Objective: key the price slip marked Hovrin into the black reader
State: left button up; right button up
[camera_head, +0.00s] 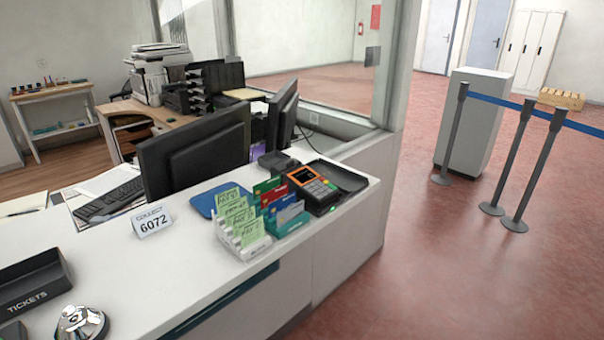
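A black card reader (318,196) with an orange-edged screen and a keypad lies near the counter's right end. A small green light shows at its front edge. Several light green price slips (232,205) stand in a row in a white holder (258,248) left of the reader. They carry dark handwriting, too small to read, so I cannot tell which one says Hovrin. Neither of my grippers is in view.
Coloured cards (280,206) stand between slips and reader. Behind are a blue pad (206,203) and monitors (192,142). A black tray (345,177) is beside the reader. The counter's middle front is clear.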

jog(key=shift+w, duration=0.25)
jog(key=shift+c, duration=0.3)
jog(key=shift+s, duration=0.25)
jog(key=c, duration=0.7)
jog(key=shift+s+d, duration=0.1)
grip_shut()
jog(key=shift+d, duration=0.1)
